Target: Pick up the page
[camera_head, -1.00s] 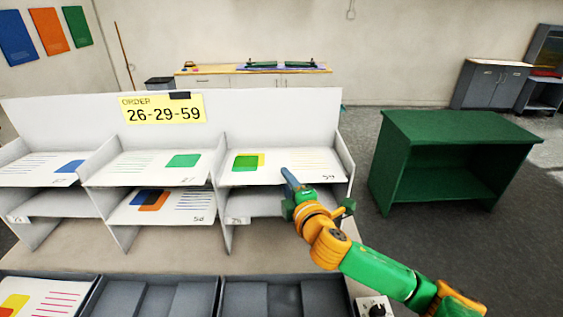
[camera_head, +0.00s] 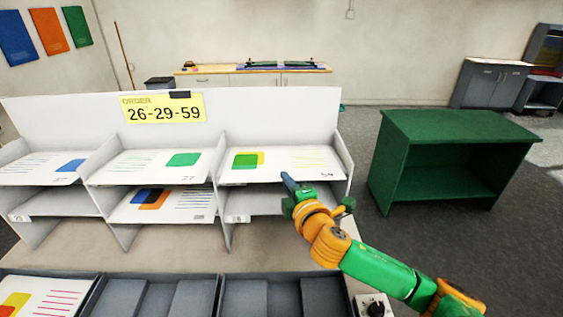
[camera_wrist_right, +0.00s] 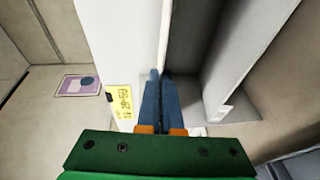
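The page (camera_head: 293,160) lies flat in the upper right compartment of the white rack (camera_head: 229,118). It is white with a green square over yellow, pale lines and a number near its front right corner that looks like 59. My right gripper (camera_head: 286,176) is at the page's front edge. In the right wrist view its blue fingers (camera_wrist_right: 161,75) are nearly together, with a thin white edge running up from their tips. They look closed on the page's edge; the fingers hide the contact itself. My left gripper is not in view.
Other pages lie in the rack: one with a green square (camera_head: 135,166), one with a blue shape (camera_head: 30,170), one below with blue and orange (camera_head: 190,203). A yellow order card (camera_head: 162,107) reads 26-29-59. Grey trays (camera_head: 247,299) stand in front. A green cabinet (camera_head: 455,126) stands right.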

